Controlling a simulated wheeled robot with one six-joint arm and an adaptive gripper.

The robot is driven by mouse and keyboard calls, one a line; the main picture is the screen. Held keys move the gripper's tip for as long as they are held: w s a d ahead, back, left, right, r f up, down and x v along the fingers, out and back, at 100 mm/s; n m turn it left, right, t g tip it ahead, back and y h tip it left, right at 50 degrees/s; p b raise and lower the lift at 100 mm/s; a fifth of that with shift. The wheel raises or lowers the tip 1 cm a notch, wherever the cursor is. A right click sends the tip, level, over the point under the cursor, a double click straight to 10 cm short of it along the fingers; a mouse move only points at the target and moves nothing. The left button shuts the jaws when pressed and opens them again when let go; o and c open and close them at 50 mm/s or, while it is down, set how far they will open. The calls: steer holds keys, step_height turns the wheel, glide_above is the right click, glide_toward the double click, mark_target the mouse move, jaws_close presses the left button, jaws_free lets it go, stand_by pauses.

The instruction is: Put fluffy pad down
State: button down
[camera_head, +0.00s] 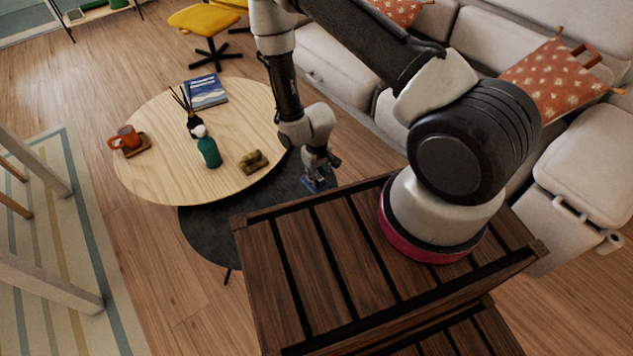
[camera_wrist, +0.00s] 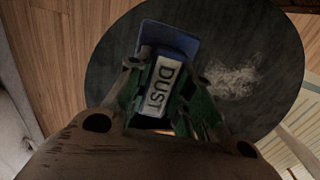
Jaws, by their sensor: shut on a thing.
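The fluffy pad appears as a blue piece (camera_wrist: 170,38) with a white label reading "DUST" in the wrist view. My gripper (camera_wrist: 163,80) is shut on it, with the fingers at either side of the label. In the head view, my gripper (camera_head: 315,168) points down with the blue pad (camera_head: 319,186) under it, over the dark round low table (camera_head: 220,240). I cannot tell whether the pad touches the tabletop. Its underside is hidden.
A whitish dusty patch (camera_wrist: 232,80) lies on the dark tabletop, right of the pad. The higher pale wooden table (camera_head: 150,180) overlaps the dark one and holds a teal bottle (camera_head: 208,152), orange mug (camera_head: 127,136), book (camera_head: 205,91) and olive object (camera_head: 253,160). A sofa (camera_head: 335,65) stands behind.

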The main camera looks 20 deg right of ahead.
steer(key=shift+w+a+f, duration=0.15)
steer(key=shift+w+f, duration=0.4)
steer(key=shift+w, duration=0.3)
step_height(320, 180, down, 4)
steer(key=shift+f, duration=2.45)
steer(key=shift+f, duration=0.15)
steer(key=c, duration=1.3)
jaws_free()
steer(key=shift+o, duration=0.2)
